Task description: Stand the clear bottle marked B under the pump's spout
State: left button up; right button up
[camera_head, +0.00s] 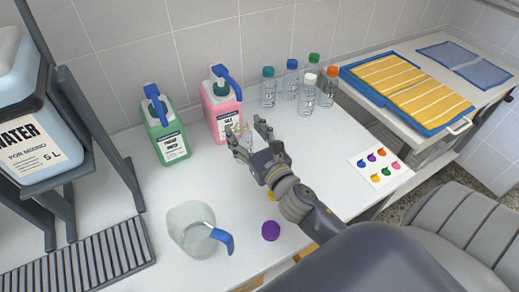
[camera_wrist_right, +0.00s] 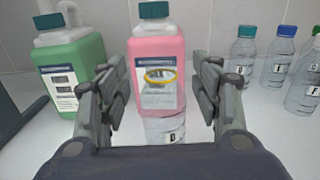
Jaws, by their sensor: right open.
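A clear uncapped bottle (camera_wrist_right: 165,128) with a yellow neck ring and a letter label stands on the white counter in front of the pink jug; the letter is too small to be sure of. The pink jug (camera_head: 221,113) has a blue pump spout (camera_head: 228,78); whether the bottle is directly under it, I cannot tell. My right gripper (camera_head: 252,133) is open, with its fingers on either side of the bottle and gaps visible in the wrist view (camera_wrist_right: 160,95). In the head view the fingers partly hide the bottle. My left gripper is not in view.
A green jug (camera_head: 165,135) with a blue pump stands left. Several capped clear bottles (camera_head: 305,98) stand right. A glass pitcher (camera_head: 190,228), a purple cap (camera_head: 270,230) and a card with coloured dots (camera_head: 380,166) lie nearer. A water tank (camera_head: 30,120) stands far left.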

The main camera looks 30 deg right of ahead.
jog(key=s+b, duration=0.2)
jog(key=s, duration=0.7)
jog(key=shift+s+a, duration=0.25)
jog(key=shift+a, duration=0.05)
